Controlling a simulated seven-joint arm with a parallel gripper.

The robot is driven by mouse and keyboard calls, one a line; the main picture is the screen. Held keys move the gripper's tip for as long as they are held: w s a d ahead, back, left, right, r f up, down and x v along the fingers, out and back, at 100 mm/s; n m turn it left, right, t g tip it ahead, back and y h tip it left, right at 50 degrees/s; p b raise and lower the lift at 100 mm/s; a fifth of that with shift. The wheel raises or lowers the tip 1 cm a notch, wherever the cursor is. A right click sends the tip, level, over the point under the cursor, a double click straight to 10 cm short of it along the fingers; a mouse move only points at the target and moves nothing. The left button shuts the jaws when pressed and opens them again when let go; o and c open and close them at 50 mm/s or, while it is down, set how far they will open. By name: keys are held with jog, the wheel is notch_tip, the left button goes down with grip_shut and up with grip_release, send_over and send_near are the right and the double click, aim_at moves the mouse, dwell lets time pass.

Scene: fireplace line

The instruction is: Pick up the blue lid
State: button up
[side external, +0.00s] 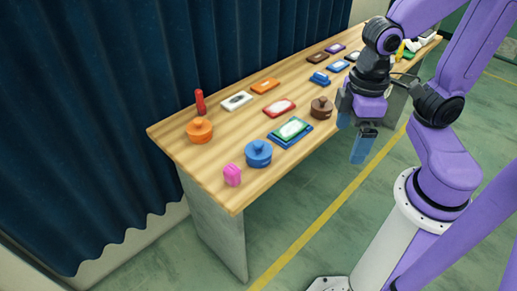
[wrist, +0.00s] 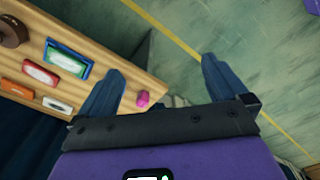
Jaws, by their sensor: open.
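The blue lid (side external: 258,153) is round with a small knob on top. It rests near the front edge of the wooden table in the side external view, between a pink block and a blue tray. My gripper (side external: 352,138) is open and empty, in front of the table's front edge, to the right of the lid and apart from it. In the wrist view my gripper (wrist: 163,65) has its two blue-grey fingers spread wide. I cannot make out the lid there; the left finger covers part of the table.
A pink block (side external: 232,175) and a blue tray with a green-and-white piece (side external: 290,129) flank the lid. An orange round lid (side external: 199,130), a red upright piece (side external: 200,102) and a brown round lid (side external: 321,107) stand on the table (side external: 180,147). A dark curtain (side external: 90,120) hangs behind.

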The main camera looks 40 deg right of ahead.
jog(key=w+a+m, duration=0.2)
jog(key=w+m, duration=0.5)
jog(key=w, duration=0.1)
jog(key=m, duration=1.8)
send_over(259, 142)
notch_tip(259, 142, down, 14)
jog(key=shift+s+a+r, duration=0.1)
jog(key=shift+s, duration=0.05)
jog(key=shift+f, duration=3.3)
jog(key=c, duration=0.8)
